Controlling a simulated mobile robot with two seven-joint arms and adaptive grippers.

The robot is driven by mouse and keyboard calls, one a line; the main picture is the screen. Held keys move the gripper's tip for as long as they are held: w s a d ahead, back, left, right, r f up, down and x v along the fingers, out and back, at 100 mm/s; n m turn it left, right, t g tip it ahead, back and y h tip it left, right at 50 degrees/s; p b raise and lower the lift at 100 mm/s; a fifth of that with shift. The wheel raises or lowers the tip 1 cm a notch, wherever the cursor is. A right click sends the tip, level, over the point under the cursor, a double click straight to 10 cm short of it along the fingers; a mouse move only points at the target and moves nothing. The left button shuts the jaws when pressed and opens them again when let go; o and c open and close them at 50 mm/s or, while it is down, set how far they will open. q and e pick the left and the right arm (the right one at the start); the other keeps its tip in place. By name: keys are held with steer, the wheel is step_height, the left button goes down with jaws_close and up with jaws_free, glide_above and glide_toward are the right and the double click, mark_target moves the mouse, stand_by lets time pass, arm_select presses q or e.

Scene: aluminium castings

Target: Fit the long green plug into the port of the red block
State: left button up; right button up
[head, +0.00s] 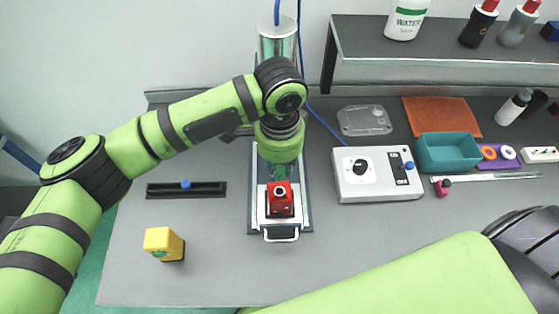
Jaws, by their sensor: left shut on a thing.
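The red block (281,209) sits in the fixture (306,212) at the middle of the bench, its pale-ringed port facing up towards me. My left gripper (279,170) is just behind and above the red block, mostly hidden by my own wrist. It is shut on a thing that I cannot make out. The long green plug does not show clearly anywhere. My right arm crosses the lower right, but its gripper is out of the picture.
A yellow block (160,241) with a green spot stands at the front left. A black rail (208,190) lies behind it. To the right are a control box (350,189), a teal bin (447,153) and an orange cloth (428,112). A shelf (360,43) overhangs the back right.

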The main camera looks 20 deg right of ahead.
mark_target(280, 178)
arm_select(q)
step_height(280, 178, down, 4)
steer(key=shift+r+b, duration=0.1)
steer(key=shift+b, duration=0.65)
steer(key=shift+f, duration=0.5)
steer(key=shift+p, duration=0.45)
stand_by(0.5)
steer(key=shift+p, duration=0.6)
steer(key=shift+f+b, duration=0.6)
steer(key=shift+f, duration=0.6)
stand_by(0.4)
steer(key=o, duration=0.8)
steer(key=shift+r, duration=0.1)
